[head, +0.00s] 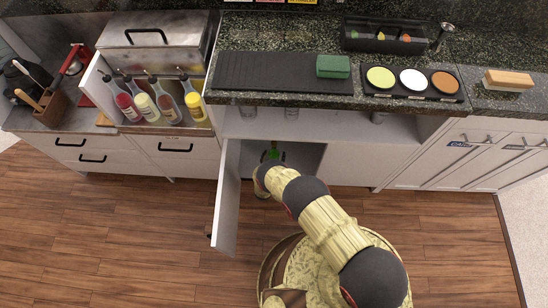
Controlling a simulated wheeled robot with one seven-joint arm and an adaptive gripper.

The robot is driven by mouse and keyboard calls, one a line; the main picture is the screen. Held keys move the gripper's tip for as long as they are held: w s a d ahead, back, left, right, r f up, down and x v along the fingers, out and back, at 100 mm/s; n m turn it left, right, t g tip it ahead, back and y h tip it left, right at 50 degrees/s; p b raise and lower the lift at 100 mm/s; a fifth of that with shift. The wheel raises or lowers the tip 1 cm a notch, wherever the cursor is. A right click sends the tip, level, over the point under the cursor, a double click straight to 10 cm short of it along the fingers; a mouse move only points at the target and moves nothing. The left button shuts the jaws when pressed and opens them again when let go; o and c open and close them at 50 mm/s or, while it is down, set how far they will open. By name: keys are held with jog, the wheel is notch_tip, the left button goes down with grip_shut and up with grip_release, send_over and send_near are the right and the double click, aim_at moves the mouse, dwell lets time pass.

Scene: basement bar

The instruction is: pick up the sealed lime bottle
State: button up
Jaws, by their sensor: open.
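A small green object (274,154) shows inside the open lower cabinet under the bar counter. It could be the lime bottle, but most of it is hidden and I cannot tell. My arm reaches from the lower right up to the front of this cabinet, and its far end is close in front of the green object. My gripper is hidden by my own wrist links, so I cannot see its fingers or any contact.
The cabinet door (228,200) stands open on the left of my arm. Several bottles with pourers, one with yellow liquid (194,105), stand in a rack at the left. The counter above holds a green sponge (333,66) and a rimmer tray (413,96). Wood floor (120,230) is clear at left.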

jog(key=c, duration=1.6)
grip_shut()
jog(key=shift+r, duration=0.1)
